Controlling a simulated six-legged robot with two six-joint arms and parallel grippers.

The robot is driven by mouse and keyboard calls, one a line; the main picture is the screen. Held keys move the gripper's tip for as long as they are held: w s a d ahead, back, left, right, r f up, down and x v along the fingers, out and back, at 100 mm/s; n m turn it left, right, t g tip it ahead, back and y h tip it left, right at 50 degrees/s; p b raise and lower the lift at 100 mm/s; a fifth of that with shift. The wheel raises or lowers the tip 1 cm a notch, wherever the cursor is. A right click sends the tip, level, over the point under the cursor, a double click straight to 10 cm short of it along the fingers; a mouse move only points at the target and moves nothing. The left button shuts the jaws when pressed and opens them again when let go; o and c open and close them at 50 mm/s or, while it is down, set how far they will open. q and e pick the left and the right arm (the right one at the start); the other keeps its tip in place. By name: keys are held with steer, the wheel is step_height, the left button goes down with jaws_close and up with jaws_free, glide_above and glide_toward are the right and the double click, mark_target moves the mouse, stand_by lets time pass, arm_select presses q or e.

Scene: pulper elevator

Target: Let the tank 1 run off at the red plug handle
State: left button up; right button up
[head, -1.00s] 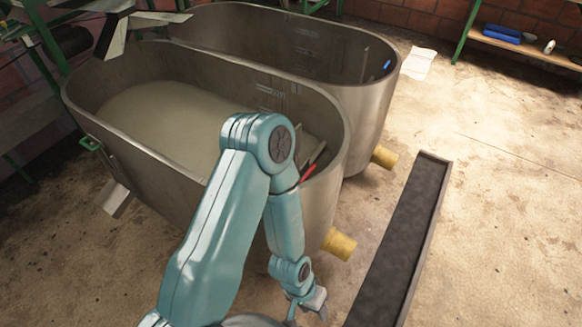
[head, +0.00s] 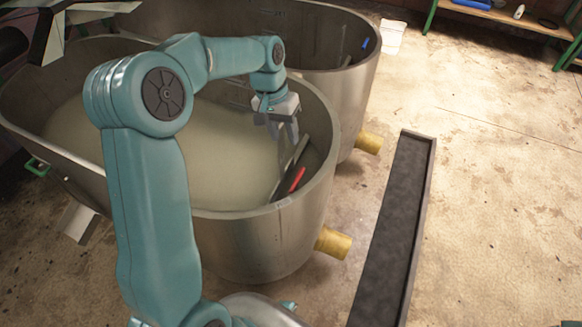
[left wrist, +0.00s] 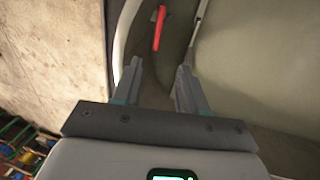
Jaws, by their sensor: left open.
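The near metal tank (head: 250,245) holds cloudy, pale liquid (head: 225,160). A red plug handle (head: 297,179) stands inside its right end, beside a slanted grey strip. My left gripper (head: 281,138) is open and empty over that end, up and slightly left of the handle in the head view. In the left wrist view the red handle (left wrist: 160,27) lies beyond the open fingers (left wrist: 158,76), with a visible gap. The plug below the handle is not clearly visible. My right gripper is not in view.
A yellow outlet pipe (head: 333,242) sticks out of the near tank's right end. A second tank (head: 355,100) with its own yellow pipe (head: 369,142) stands behind. A long dark floor channel (head: 431,150) runs at the right, with bare floor beyond it.

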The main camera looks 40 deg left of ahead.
mark_target(297, 179)
arm_select(q)
steer(key=x, duration=1.4)
steer(key=shift+s+d+f+b, duration=0.15)
steer(key=shift+d+f+b, duration=0.1)
steer(key=shift+f+b, duration=0.1)
steer(key=shift+d+f, duration=0.1)
steer(key=shift+f, duration=0.35)
